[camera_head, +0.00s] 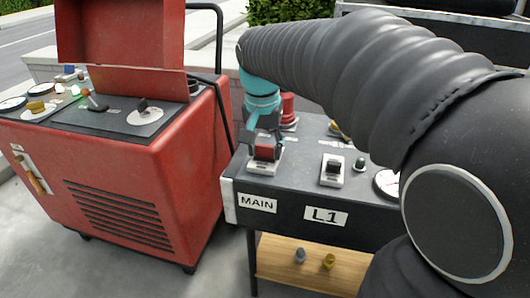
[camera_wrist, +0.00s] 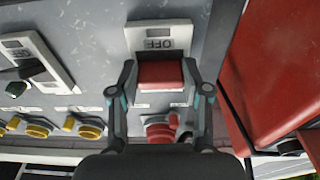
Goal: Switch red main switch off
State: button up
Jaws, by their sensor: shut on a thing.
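The red main switch (camera_head: 266,151) stands on a white plate on the dark panel, above the label MAIN (camera_head: 257,203). In the wrist view the red switch (camera_wrist: 160,74) sits between the two fingers, on its white plate (camera_wrist: 158,38) marked OFF. My gripper (camera_head: 264,140) is at the switch from above, shut on it, with one finger on each side in the wrist view (camera_wrist: 160,95). In the head view my gripper hides part of the switch. I cannot tell for certain which position the switch is in.
A black switch (camera_head: 333,167) above the label L1 (camera_head: 325,216) and a gauge (camera_head: 387,184) are to the right. A red knob (camera_head: 288,108) is behind my gripper. A red machine (camera_head: 140,180) stands close on the left. Yellow connectors (camera_wrist: 89,130) line the panel edge.

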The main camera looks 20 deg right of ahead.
jog(key=shift+s+a+t+b, duration=0.1)
jog(key=shift+s+t+b, duration=0.05)
jog(key=shift+t+b, duration=0.3)
jog(key=o, duration=1.2)
jog(key=shift+c, duration=0.2)
jog(key=v, duration=1.2)
jog(key=shift+a, duration=0.3)
